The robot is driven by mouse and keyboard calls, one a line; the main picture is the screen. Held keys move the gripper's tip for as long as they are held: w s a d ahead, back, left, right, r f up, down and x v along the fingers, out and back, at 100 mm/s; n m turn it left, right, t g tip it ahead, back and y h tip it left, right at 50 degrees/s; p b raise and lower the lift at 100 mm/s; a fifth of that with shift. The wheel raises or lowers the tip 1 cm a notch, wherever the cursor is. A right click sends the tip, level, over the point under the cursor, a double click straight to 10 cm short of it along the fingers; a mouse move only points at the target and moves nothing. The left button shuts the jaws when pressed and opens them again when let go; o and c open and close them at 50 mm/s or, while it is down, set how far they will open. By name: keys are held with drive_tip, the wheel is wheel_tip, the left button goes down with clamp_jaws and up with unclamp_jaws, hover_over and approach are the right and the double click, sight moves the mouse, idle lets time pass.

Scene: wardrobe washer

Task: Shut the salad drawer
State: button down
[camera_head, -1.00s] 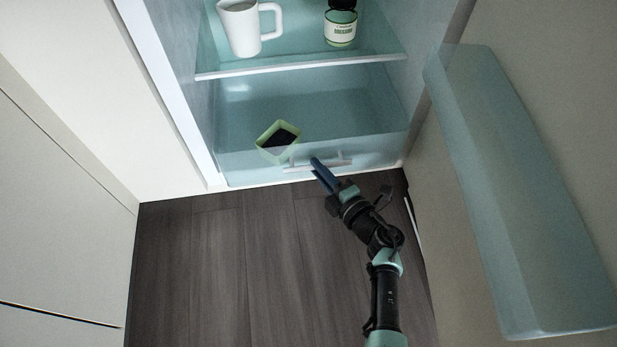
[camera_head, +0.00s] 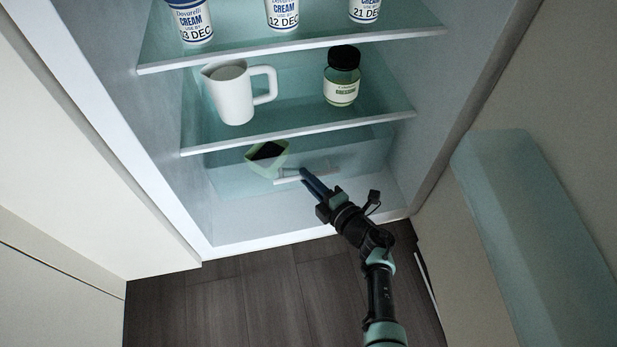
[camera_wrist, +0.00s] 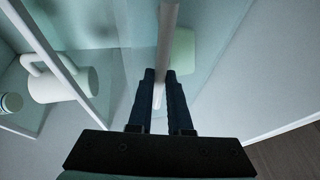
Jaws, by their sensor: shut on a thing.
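The salad drawer (camera_head: 225,181) is a clear, bluish box at the bottom of the fridge, below the lowest shelf. Its front is set back from the fridge's front edge, with bare fridge floor before it. A white bar handle (camera_head: 288,180) runs across the drawer front. My gripper (camera_head: 307,178) is at the handle, its dark fingers shut on the bar. In the wrist view the handle (camera_wrist: 168,40) passes between the fingertips of my gripper (camera_wrist: 160,78). A green container with dark contents (camera_head: 267,154) is in the drawer.
A white jug (camera_head: 233,98) and a dressing jar (camera_head: 342,88) stand on the shelf above. Several cream tubs (camera_head: 283,12) stand higher up. The open fridge door with its clear bin (camera_head: 535,230) is at the right. The floor (camera_head: 250,305) in front is clear.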

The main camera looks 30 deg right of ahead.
drive_tip(key=c, duration=0.8)
unclamp_jaws()
drive_tip(key=shift+s, duration=0.1)
drive_tip(key=shift+c, duration=0.2)
drive_tip(key=p+v, duration=0.8)
drive_tip(key=v, duration=0.5)
